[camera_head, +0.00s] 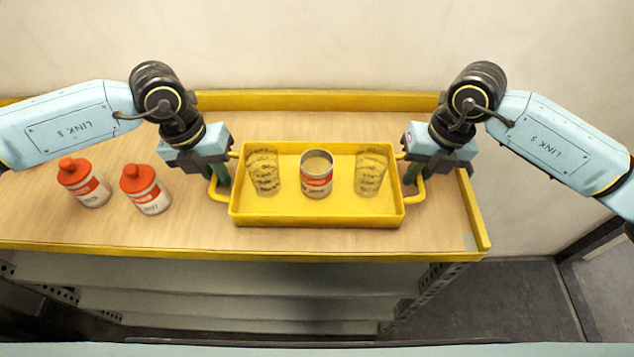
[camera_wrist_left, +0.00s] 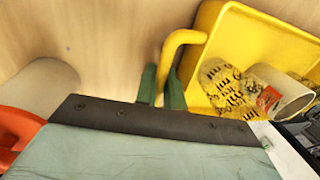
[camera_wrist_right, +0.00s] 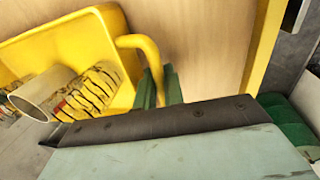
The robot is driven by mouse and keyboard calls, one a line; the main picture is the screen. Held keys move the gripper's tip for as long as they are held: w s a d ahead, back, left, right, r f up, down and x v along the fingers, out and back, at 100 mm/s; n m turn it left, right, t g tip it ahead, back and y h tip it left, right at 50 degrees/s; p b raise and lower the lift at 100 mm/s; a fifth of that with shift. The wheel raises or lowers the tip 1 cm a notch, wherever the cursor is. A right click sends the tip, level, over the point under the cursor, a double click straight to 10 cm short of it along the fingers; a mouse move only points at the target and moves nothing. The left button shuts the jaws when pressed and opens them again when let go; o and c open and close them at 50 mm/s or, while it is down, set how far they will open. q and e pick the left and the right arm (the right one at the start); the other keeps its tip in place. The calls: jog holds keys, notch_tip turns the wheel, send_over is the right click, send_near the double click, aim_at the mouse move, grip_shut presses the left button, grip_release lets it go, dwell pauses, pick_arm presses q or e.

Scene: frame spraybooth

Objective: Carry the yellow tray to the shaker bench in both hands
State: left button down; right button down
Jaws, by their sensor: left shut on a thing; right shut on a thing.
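The yellow tray (camera_head: 316,216) is over the wooden bench top in the head view, with a looped handle at each end. It holds an open can with a red and white label (camera_head: 317,178) in the middle and a clear cup with dark print on each side, the left cup (camera_head: 264,172) and the right cup (camera_head: 370,172). My left gripper (camera_head: 218,184) is shut on the tray's left handle (camera_wrist_left: 178,48). My right gripper (camera_head: 413,180) is shut on the right handle (camera_wrist_right: 143,43). I cannot tell whether the tray touches the bench. No shaker bench is identifiable.
Two white bottles with red caps, one further left (camera_head: 84,183) and one nearer the tray (camera_head: 146,190), stand left of the tray. The wooden bench (camera_head: 200,229) has a raised yellow edge at back and right. A wall is behind; dark floor (camera_head: 490,300) shows at lower right.

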pick_arm(q)
jog(key=shift+r, duration=0.15)
pick_arm(e)
jog(key=shift+r, duration=0.15)
